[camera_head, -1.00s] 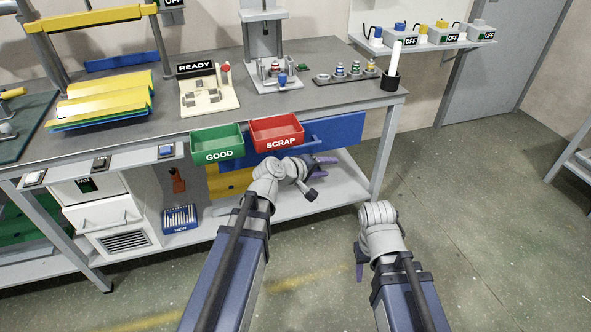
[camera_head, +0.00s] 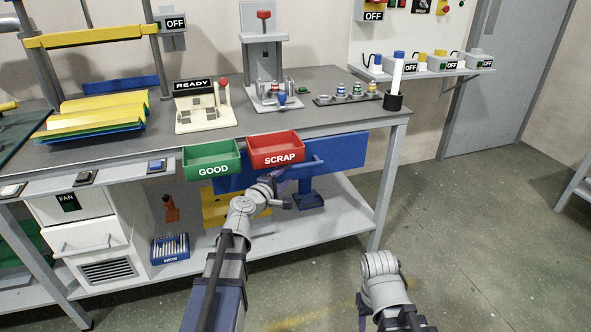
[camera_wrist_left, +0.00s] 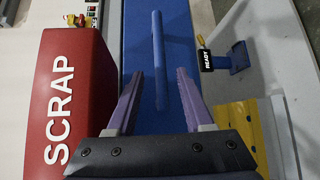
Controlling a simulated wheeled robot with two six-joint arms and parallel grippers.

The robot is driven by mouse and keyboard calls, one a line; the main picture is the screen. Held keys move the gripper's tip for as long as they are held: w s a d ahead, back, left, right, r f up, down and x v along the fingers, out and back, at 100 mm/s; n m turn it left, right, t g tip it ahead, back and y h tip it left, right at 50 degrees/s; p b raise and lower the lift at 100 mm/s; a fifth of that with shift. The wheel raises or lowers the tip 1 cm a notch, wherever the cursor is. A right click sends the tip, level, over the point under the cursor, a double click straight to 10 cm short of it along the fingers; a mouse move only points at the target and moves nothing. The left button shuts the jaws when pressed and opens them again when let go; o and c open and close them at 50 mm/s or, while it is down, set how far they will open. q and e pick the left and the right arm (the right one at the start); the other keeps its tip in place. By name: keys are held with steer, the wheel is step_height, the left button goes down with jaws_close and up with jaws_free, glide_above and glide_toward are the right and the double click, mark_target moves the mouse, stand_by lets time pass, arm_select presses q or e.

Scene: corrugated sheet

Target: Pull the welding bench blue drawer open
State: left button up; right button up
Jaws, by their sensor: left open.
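The welding bench's blue drawer (camera_head: 345,150) sits under the tabletop, its front partly covered by the SCRAP bin and my left arm. In the left wrist view its blue front (camera_wrist_left: 138,35) fills the middle, and its bar handle (camera_wrist_left: 158,45) runs lengthwise between my finger lines. My left gripper (camera_head: 285,184) is close in front of the drawer, below the SCRAP bin. Its purple fingers (camera_wrist_left: 158,98) are open, one on each side of the handle's near end; contact cannot be seen. My right arm is low at the front, its gripper mostly hidden.
A red SCRAP bin (camera_head: 276,150) hangs close beside my left gripper, next to a green GOOD bin (camera_head: 211,158). A blue stand (camera_head: 308,200) and yellow pieces (camera_head: 222,208) are below the drawer.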

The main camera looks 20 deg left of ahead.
mark_target(294, 169)
arm_select(q)
steer(key=x, duration=0.6)
steer(key=shift+w+d+b, duration=0.1)
steer(key=shift+w+b, duration=0.25)
steer(key=shift+b, duration=0.05)
steer(key=shift+c, duration=0.3)
jaws_close()
steer(key=shift+s, duration=0.1)
stand_by(0.6)
